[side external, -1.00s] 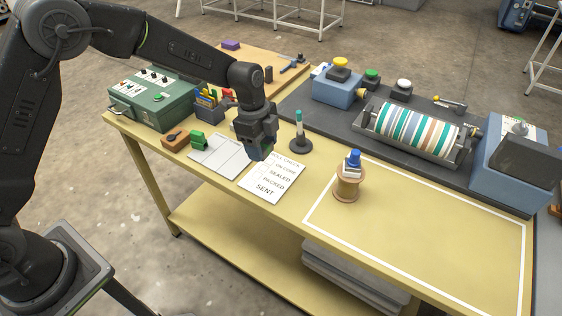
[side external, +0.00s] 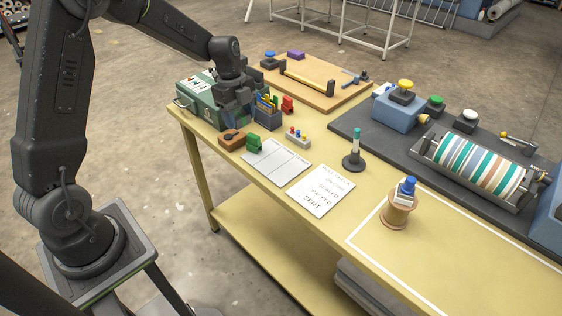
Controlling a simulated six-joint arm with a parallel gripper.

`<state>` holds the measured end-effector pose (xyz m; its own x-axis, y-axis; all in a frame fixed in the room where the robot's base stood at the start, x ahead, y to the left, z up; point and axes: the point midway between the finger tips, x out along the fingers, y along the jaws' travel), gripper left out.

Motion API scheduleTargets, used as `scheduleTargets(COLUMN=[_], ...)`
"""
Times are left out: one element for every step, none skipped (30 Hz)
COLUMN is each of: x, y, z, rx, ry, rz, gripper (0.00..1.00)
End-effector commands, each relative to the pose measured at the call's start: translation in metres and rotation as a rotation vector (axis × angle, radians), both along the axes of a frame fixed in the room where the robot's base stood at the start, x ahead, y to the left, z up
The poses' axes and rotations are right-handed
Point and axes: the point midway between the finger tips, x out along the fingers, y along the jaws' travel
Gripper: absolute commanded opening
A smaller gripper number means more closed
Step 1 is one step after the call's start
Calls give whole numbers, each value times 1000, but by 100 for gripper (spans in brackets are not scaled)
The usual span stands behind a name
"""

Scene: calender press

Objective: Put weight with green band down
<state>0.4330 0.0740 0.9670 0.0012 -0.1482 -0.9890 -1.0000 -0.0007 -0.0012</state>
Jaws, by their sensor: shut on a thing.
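My gripper (side external: 236,106) points down at the left end of the table, beside the green control box (side external: 194,91) and partly in front of it. Its jaws are shut on a dark thing that I can hardly tell apart from the dark fingers. I cannot make out a green band on it, nor whether it touches the table. No weight with a green band shows clearly elsewhere. A dark block with a blue top (side external: 269,60) and a purple block (side external: 296,54) are on the wooden board (side external: 325,98) at the back.
Near my gripper are a brown block with a dark knob (side external: 231,138), a green piece (side external: 253,144), a holder of coloured tabs (side external: 267,116) and a small peg rack (side external: 297,138). A white card (side external: 275,164) and checklist (side external: 320,190) lie flat. A spool (side external: 396,213) stands further right.

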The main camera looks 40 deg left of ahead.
Motion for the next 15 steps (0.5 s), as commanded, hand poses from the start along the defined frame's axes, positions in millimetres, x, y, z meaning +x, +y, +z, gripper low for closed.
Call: scheduleTargets(x=[1,3,5,8,11,15,18,21,25,28,31,35,38,41,44], y=[-2,-5,-11,-16,-21,-29,-35,-41,-48,-54,-60,-67,-72,-77,-83], z=[-2,-5,-9,-12,-16,-22,-25,-29,-34,-39,-42,-47,-51,-54,-58], rx=[-1,-2,-2,-2,-2,-2,-2,-2,-2,-2,-1,-1,-1,-1,-1], ry=[0,0,1,2,2,2,2,2,1,2,1,2,1,0,0], rz=[-3,-4,-6,-7,-7,-8,-7,-8,-7,-8,-7,-7,-6,-6,-6], gripper=[16,16,16,16,16,16,16,16,16,16,16,16,16,16,16])
